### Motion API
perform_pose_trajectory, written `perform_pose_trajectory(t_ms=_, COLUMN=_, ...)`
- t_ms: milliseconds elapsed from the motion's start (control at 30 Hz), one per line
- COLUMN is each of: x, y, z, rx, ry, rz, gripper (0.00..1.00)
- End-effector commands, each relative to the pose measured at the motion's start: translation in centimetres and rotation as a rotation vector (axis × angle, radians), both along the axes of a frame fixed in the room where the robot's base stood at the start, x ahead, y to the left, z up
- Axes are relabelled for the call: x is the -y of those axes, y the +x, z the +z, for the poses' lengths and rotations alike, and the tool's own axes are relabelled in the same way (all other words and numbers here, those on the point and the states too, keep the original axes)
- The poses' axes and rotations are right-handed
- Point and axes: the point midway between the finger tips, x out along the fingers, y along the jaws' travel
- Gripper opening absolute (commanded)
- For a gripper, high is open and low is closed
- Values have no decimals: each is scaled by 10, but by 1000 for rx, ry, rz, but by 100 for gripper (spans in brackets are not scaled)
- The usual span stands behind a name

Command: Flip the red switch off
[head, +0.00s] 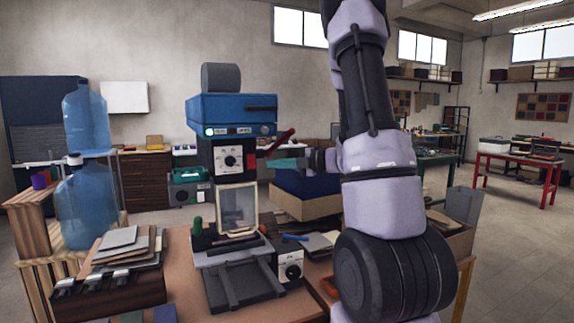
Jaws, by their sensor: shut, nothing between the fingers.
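A machine with a blue head (232,114) stands on the bench, with a black panel holding a white dial plate (230,158) below the head. A small red part (250,160) shows at the right side of this panel; it is too small to tell whether it is the red switch or how it is set. A dark red lever (280,142) sticks up and right beside the panel. My gripper (270,163) is shut and empty, its teal fingers pointing left at the panel's right side, just below the lever. I cannot tell whether the fingertips touch the machine.
A clear guard (237,208) hangs under the panel above the machine's grey base (238,270). A second dial box (290,265) sits at the base's right. Blue water bottles (88,205) and stacked boards (122,245) stand at left. A blue-topped box (305,190) lies behind my gripper.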

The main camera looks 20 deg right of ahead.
Motion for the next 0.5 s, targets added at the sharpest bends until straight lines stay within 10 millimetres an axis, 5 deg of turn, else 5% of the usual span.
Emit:
perform_pose_trajectory(t_ms=167, x=-29, y=25, z=-6, rx=-1, ry=0, rz=4, gripper=0)
perform_pose_trajectory(t_ms=500, x=-28, y=62, z=-13, rx=-1, ry=-1, rz=0, gripper=0)
